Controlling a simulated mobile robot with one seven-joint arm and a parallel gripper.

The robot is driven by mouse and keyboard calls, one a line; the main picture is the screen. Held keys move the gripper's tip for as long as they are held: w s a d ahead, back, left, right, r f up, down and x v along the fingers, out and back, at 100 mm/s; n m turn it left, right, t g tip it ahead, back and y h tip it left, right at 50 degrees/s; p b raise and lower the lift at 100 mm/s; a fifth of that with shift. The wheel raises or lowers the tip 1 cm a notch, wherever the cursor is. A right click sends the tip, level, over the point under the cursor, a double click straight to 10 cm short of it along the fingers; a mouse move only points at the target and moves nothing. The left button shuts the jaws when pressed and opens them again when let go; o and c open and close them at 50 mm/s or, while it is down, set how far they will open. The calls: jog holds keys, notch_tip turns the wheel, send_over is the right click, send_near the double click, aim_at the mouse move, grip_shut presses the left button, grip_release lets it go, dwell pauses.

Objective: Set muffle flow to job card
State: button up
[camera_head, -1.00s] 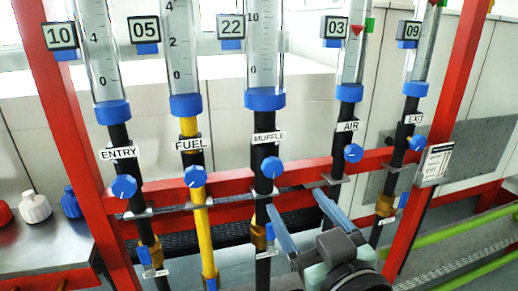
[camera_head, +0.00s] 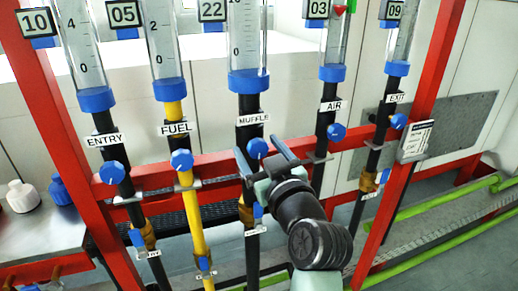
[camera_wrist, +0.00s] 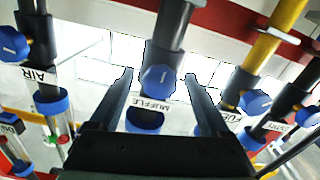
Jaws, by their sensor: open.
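In the wrist view the knob (camera_wrist: 158,78) lies between the two spread fingers, with gaps on both sides. I cannot tell how deep the fingers reach around it. The job card (camera_head: 416,139) is a small white card on the red frame's right post, its text too small to read.
The fuel knob (camera_head: 181,159) and entry knob (camera_head: 112,172) are to the left; the air knob (camera_head: 336,132) and exit knob (camera_head: 398,121) are to the right. A red crossbar (camera_head: 215,166) runs behind the pipes. A steel bench (camera_head: 35,235) with bottles stands at left.

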grip_shut()
jog(key=shift+m, duration=0.4)
jog(key=m+p, duration=0.1)
jog(key=m, duration=0.2)
jog(key=shift+m+p, duration=1.1)
jog(key=shift+m, duration=1.1)
grip_release()
